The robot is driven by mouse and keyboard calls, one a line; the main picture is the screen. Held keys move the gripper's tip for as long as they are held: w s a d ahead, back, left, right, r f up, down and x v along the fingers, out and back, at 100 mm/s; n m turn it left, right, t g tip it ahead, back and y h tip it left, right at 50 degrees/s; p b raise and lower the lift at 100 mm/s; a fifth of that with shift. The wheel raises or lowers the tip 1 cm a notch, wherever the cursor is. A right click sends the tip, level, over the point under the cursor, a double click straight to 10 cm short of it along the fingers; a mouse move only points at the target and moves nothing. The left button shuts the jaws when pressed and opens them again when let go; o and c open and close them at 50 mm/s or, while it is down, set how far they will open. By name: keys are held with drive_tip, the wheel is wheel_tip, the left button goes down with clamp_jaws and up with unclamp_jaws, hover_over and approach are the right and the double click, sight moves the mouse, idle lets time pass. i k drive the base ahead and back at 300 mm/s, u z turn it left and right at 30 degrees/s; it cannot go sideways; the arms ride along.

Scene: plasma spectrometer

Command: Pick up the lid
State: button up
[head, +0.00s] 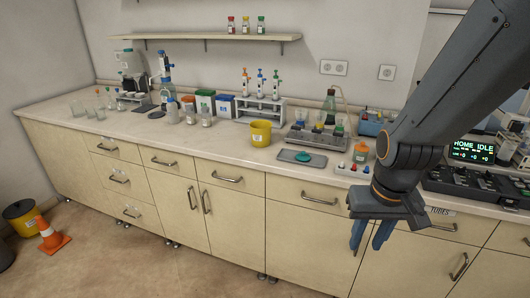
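A small round teal piece that looks like the lid (304,157) lies on a flat grey tray (285,155) near the front of the white counter. Its details are too small to tell. My gripper (369,243) hangs at the right, pointing down, in front of the cabinet fronts and to the right of and lower in the picture than the lid. Its two blue fingers are apart, with nothing visible between them. It does not touch the lid.
A yellow tub (261,133) stands left of the tray, and a rack with flasks (315,138) behind it. A white block with coloured knobs (353,170) and an orange-labelled jar (359,152) are to the right. The counter left of the tub is clear at its front.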

sight(303, 157)
drive_tip(key=u, duration=0.5)
drive_tip(key=i, duration=1.15)
drive_tip(key=u, duration=0.05)
